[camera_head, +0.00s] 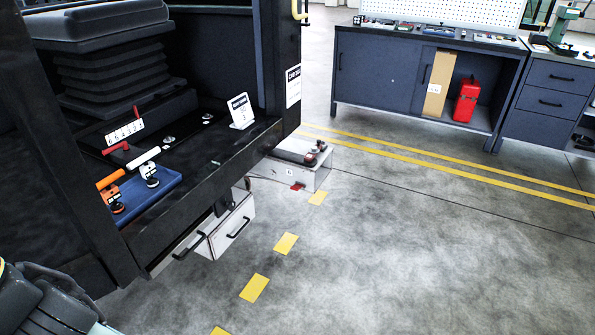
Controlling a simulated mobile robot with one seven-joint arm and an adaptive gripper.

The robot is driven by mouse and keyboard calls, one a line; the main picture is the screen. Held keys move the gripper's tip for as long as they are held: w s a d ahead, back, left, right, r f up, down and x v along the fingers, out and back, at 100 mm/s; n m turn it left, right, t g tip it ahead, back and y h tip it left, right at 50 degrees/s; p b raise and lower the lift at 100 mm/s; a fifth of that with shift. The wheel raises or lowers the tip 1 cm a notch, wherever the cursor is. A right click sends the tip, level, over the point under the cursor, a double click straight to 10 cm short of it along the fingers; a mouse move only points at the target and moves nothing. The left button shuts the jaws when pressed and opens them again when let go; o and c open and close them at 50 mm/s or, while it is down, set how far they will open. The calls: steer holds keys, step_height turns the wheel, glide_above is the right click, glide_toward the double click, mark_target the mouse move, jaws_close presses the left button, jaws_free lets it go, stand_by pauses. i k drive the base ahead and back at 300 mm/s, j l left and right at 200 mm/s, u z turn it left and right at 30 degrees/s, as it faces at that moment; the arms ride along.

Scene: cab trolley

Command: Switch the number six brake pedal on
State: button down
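I cannot make out for certain which part is the number six brake pedal. In the cab, a white plate (125,131) with a row of small digits stands in front of the seat. A red handle (116,147) lies just below it, and a smaller red part (136,112) sticks up behind it. On the floor beyond the cab is a grey box (312,178) with a small label and a red part (297,187) at its foot. Dark rounded parts at the bottom left seem to be my own arm. No gripper fingers show.
A white sign (240,112) stands on the cab floor. The floor to the right is open.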

mark_target(296, 187)
steer(key=i+j, duration=0.2)
steer(key=i, duration=0.25)
steer(key=i+j+z, duration=0.15)
steer(key=i, duration=0.35)
steer(key=i+j, duration=0.3)
steer(key=i, duration=0.15)
steer(key=i+j+z, duration=0.1)
steer(key=i+j, duration=0.15)
steer(key=i, duration=0.2)
